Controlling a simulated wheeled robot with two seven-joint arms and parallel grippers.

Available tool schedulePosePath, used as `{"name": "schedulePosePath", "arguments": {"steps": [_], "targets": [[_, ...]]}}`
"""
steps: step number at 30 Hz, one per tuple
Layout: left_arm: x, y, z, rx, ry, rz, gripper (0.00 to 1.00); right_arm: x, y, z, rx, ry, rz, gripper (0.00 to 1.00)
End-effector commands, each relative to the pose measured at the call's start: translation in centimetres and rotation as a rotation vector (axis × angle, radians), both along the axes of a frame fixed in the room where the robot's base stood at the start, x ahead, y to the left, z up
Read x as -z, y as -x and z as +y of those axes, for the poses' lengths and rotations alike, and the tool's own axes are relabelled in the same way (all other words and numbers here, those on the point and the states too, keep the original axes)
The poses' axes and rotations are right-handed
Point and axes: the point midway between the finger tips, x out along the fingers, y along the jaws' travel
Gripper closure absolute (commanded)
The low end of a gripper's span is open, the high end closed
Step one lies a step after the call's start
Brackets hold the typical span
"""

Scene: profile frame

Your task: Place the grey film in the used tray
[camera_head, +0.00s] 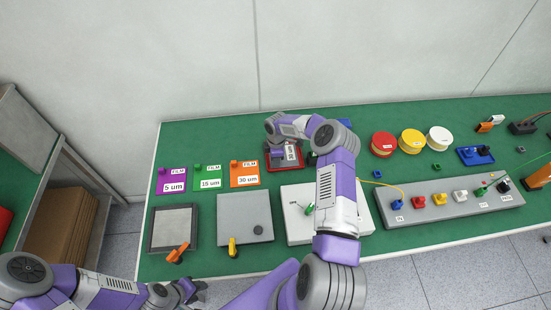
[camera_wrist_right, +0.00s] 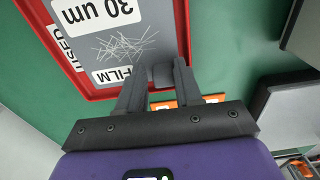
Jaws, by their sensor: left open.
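The grey film (camera_wrist_right: 120,45), marked "30 um" and "FILM" with white scratch lines, shows in the right wrist view over the red-rimmed used tray (camera_wrist_right: 184,30). The tray's "USED" label shows beside the film. My right gripper (camera_wrist_right: 160,75) has its fingers on both sides of the film's grey tab. I cannot tell whether the film rests on the tray floor. In the head view the tray (camera_head: 299,164) is partly hidden by my right arm, and my right gripper (camera_head: 276,150) is over its left side. My left gripper (camera_head: 194,291) is open and empty near the bottom edge.
Purple (camera_head: 170,185), green (camera_head: 208,182) and orange (camera_head: 245,179) film cards lie left of the tray. A grey frame (camera_head: 172,228), a grey plate (camera_head: 245,221) and a white box (camera_head: 297,226) stand in front. Red, yellow and white rolls (camera_head: 440,138) stand to the right.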

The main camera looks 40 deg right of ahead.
Motion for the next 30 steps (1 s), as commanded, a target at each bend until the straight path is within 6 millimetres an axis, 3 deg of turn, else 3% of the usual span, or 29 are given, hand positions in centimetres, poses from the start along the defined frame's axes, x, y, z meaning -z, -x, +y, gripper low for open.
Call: {"name": "schedulePosePath", "arguments": {"steps": [9, 15, 21, 30], "targets": [[-3.5, 0.0, 0.0, 0.0, 0.0, 0.0, 0.57, -7.3, 0.0, -0.2, -0.001, 0.004, -0.003, 0.65], [-5.0, 0.0, 0.0, 0.0, 0.0, 0.0, 0.57, -10.7, 0.1, -0.3, 0.0, 0.002, -0.002, 0.65], [-5.5, 0.0, 0.0, 0.0, 0.0, 0.0, 0.57, -12.0, 0.1, -0.3, 0.0, 0.001, 0.0, 0.65], [-5.5, 0.0, 0.0, 0.0, 0.0, 0.0, 0.57, -12.0, 0.1, -0.3, 0.0, 0.0, -0.001, 0.65]]}}
